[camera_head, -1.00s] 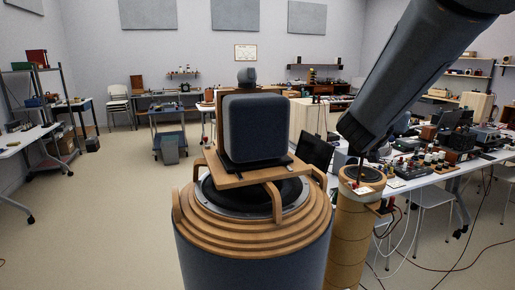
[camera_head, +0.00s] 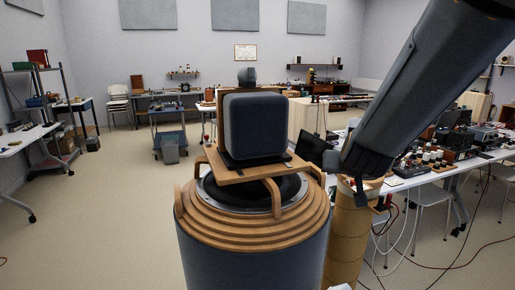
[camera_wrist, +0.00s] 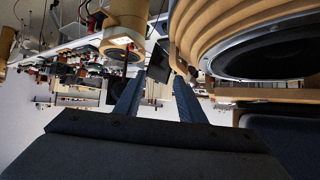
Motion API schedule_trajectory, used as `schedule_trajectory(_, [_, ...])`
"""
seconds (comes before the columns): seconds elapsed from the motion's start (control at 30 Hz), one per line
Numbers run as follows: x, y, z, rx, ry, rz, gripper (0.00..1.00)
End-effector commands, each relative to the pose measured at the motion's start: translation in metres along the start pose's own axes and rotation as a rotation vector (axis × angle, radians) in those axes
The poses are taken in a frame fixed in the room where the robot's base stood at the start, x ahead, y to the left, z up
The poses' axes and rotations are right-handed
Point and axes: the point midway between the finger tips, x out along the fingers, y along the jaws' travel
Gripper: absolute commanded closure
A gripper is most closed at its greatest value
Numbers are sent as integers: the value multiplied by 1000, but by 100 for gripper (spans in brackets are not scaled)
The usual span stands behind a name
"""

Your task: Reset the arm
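My arm is a thick dark grey link that comes in from the upper right of the head view. Its lower end (camera_head: 368,160) is beside the wooden column (camera_head: 347,235) and hides part of its top; the gripper fingers cannot be made out there. In the wrist view, which looks upside down, my gripper (camera_wrist: 157,82) shows two blue-grey fingers with a gap between them. Nothing is seen held in the gap.
A large round speaker (camera_head: 250,255) with stepped wooden rings stands in front, carrying a blue-grey speaker box (camera_head: 255,127) on a wooden plate. A white table (camera_head: 425,180) full of equipment stands to the right, cables hanging below. The floor (camera_head: 100,225) at left is clear.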

Motion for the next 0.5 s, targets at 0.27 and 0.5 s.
schedule_trajectory(0.27, [-56,-14,158,-113,-497,-112,64])
schedule_trajectory(0.5, [-100,7,241,-188,-779,-85,64])
